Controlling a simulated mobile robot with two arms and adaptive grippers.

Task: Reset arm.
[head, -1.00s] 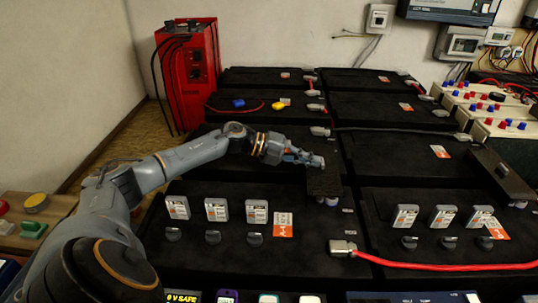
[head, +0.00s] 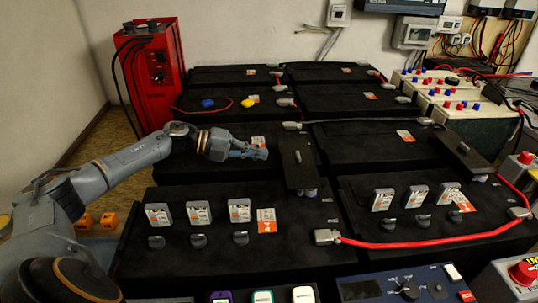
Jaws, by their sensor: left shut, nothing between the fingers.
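My left arm comes in from the left, over the black battery blocks. My left gripper (head: 262,153) is shut and empty. It is just left of a dark rectangular cover (head: 304,180) with a small upright knob (head: 298,157) on top, with a narrow gap between them in the picture. The cover sits over the front edge area of a battery block (head: 285,205), with part of a terminal showing under its near end. My right gripper is out of the view.
A similar dark cover (head: 470,160) lies at the right. A red cable (head: 430,242) runs along the front blocks. A red charger cabinet (head: 147,68) stands at the back left. A control panel (head: 405,288) is at the bottom.

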